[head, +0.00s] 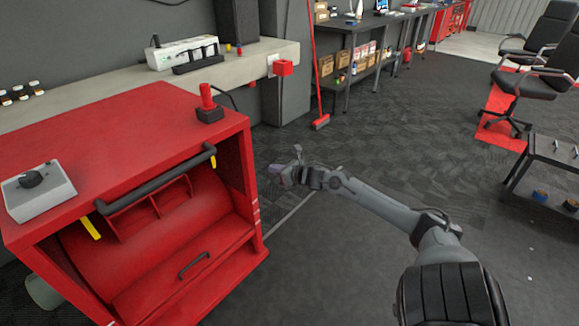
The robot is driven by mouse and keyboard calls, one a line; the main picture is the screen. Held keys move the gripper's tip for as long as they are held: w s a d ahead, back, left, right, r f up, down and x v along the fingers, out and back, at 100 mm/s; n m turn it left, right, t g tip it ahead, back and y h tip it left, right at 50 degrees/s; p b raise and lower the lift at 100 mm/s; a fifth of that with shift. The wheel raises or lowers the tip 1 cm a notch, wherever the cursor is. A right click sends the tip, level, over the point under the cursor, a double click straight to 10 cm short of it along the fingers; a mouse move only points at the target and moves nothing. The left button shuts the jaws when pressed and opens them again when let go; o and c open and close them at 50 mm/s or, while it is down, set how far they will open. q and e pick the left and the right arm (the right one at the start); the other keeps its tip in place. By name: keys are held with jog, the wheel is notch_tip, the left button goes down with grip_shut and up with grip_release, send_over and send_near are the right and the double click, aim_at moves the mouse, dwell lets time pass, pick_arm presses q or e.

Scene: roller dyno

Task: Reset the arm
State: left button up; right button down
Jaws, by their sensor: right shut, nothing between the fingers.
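My right arm (385,205) reaches in from the lower right over the floor. My right gripper (282,172) is at its far end, just right of the red cabinet (235,155) and apart from it. The gripper looks small, shut and empty. My left gripper is not in view.
The red cabinet has a black bar handle (160,180), a red joystick (208,105) and a grey knob box (38,190) on top. A red broom (318,90) stands behind. A dark shelf table (555,155) and office chairs (540,80) are at right. The floor between is clear.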

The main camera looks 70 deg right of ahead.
jog(key=s+a+r+p, duration=0.2)
jog(key=s+a+p, duration=0.2)
jog(key=s+p, duration=0.2)
jog(key=w+a+m+g+y+p, duration=0.1)
jog(key=a+m+g+y+p, duration=0.6)
jog(key=a, duration=2.9)
jog(key=s+a+r+m+t+p, duration=0.1)
jog(key=s+a+r+m+p, duration=0.1)
jog(key=a+m, duration=0.45)
jog(key=s+a+r+m+p, duration=0.2)
jog(key=a+r+m+p, duration=0.1)
jog(key=a+m, duration=0.35)
jog(key=s+m+g+h, duration=0.1)
jog(key=s+m+g, duration=0.2)
jog(key=s+m, duration=0.4)
notch_tip(320, 180, up, 38)
jog(key=f+m+p, duration=0.1)
jog(key=m+p, duration=0.1)
jog(key=p, duration=3.5)
notch_tip(320, 180, down, 74)
jog(key=b, duration=7.4)
jog(key=shift+w+a+f+g+b, duration=0.25)
jog(key=shift+a+g+b, duration=0.05)
jog(key=shift+a+b, duration=0.1)
